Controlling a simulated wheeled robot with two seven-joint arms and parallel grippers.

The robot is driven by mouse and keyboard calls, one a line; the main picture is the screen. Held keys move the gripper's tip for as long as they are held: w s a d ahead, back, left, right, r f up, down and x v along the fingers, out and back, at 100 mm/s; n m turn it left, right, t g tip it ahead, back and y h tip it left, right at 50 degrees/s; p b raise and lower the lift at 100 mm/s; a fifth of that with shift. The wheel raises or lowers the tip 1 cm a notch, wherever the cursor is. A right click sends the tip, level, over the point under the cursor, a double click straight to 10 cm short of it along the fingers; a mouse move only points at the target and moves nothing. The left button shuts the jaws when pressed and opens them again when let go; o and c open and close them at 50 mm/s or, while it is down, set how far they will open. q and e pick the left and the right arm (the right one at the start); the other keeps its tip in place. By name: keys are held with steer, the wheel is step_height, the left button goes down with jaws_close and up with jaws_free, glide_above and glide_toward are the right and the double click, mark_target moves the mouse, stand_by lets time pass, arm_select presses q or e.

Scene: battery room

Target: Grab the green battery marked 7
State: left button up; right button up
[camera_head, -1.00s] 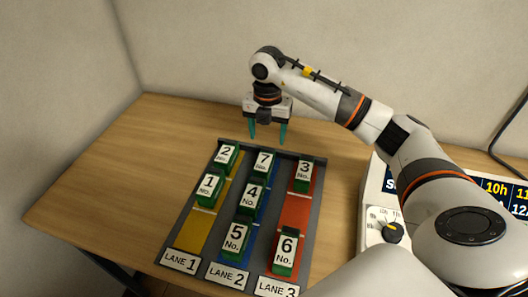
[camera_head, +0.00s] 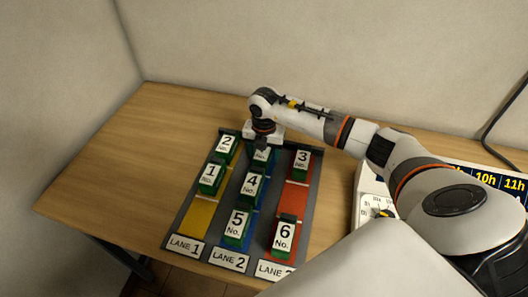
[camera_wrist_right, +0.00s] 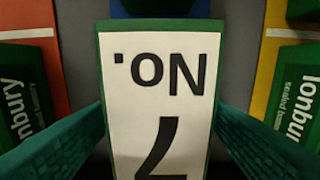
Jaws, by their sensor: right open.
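The green battery marked 7 (camera_wrist_right: 160,95) fills the middle of the right wrist view, its white label upside down. In the head view, battery 7 (camera_head: 261,156) stands at the back of lane 2, mostly hidden under my right gripper (camera_head: 262,145). In the right wrist view my right gripper's two green fingers (camera_wrist_right: 160,135) are open, one on each side of the battery. I cannot tell whether they touch it. My left gripper is not in view.
Batteries 2 (camera_head: 226,145) and 3 (camera_head: 302,162) stand on either side, in lanes 1 and 3. Battery 4 (camera_head: 251,185) is just in front. A device with a dial (camera_head: 378,213) stands at right. The table's left side (camera_head: 110,165) is clear.

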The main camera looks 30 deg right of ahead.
steer(key=shift+c, duration=0.6)
jaws_close()
